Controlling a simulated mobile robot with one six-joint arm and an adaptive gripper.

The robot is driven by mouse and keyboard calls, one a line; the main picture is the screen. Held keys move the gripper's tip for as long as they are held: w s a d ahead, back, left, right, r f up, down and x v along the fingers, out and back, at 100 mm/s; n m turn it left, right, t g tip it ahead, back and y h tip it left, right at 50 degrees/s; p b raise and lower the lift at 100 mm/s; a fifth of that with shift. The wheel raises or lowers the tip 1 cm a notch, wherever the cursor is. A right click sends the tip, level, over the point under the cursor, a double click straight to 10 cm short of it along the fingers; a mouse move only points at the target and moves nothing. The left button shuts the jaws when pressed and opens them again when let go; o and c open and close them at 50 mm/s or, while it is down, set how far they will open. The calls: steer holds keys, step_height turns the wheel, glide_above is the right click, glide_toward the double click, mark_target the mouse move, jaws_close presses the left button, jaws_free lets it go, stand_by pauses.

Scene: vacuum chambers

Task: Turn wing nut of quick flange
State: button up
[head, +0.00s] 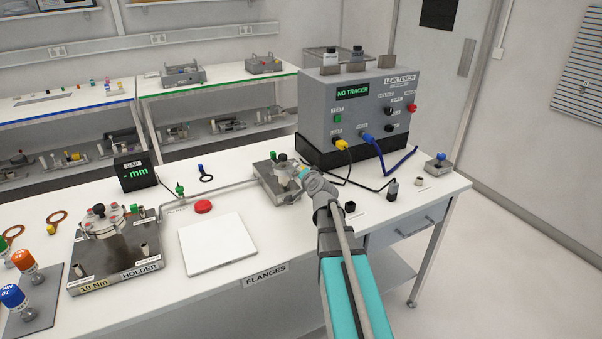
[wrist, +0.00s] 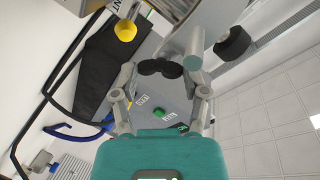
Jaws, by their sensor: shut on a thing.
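My gripper (head: 303,176) is at the quick flange fixture (head: 268,180), a grey metal block with fittings on the bench, below the leak tester's front. In the wrist view my gripper (wrist: 160,82) has its two fingers on either side of a black, two-lobed part (wrist: 160,68), which looks like the wing nut. The jaws are shut on it. The flange clamp itself is mostly hidden behind my gripper in the head view. The exact finger contact is too small to make out.
The leak tester (head: 357,110) stands behind, reading NO TRACER, with yellow and blue plugs and loose cables. A white plate (head: 217,244), a red button (head: 203,206) and the flange holder (head: 117,262) are to the left. A black cylinder (head: 392,189) stands right.

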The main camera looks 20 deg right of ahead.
steer(key=shift+n, duration=0.4)
steer(key=o, duration=1.2)
